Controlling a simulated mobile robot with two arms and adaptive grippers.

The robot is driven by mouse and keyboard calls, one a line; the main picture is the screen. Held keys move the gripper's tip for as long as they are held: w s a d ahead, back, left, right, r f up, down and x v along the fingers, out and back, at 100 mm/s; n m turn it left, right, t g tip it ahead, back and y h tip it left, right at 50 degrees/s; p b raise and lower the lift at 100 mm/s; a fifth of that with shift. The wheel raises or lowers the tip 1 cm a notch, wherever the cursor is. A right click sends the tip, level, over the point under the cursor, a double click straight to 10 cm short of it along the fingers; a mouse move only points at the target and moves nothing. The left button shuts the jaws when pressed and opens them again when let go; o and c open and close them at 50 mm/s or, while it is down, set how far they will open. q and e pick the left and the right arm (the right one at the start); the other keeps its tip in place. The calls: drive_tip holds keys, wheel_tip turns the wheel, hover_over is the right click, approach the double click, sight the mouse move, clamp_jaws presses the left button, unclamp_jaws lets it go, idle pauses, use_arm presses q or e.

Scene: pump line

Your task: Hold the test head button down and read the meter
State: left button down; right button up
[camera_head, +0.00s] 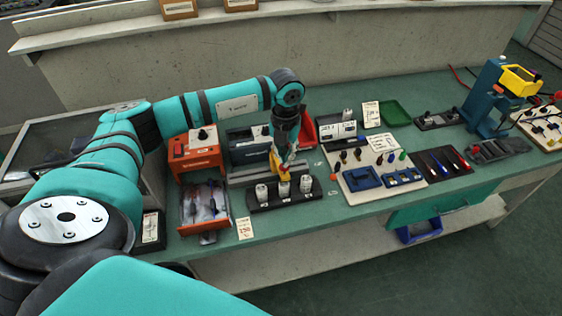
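My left arm reaches in from the left, and my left gripper (283,172) points down at the bench, just behind a black strip (288,204) with several white cylindrical pieces. Yellow shows at its fingertips; I cannot tell whether this is the fingers or a held thing, nor whether they are open. A dark box with a white display face (338,131), possibly the meter, stands right of the gripper; its reading is too small to make out. A grey block (250,174) lies beside the gripper, partly hidden by it. I cannot single out the test head button. My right gripper is not in view.
An orange box (197,156) and an open orange drawer (204,203) of bagged parts stand left of the gripper. Right are a white board (382,163) with blue trays, a green tray (394,113), a dark tool tray (443,163) and a blue stand (486,98).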

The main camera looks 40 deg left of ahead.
use_arm(q)
drive_tip(key=shift+f+b, duration=1.05)
drive_tip(key=shift+f, duration=0.4)
drive_tip(key=shift+s, duration=0.1)
idle(0.7)
drive_tip(key=shift+r+p, duration=2.25)
drive_tip(key=shift+r, duration=1.35)
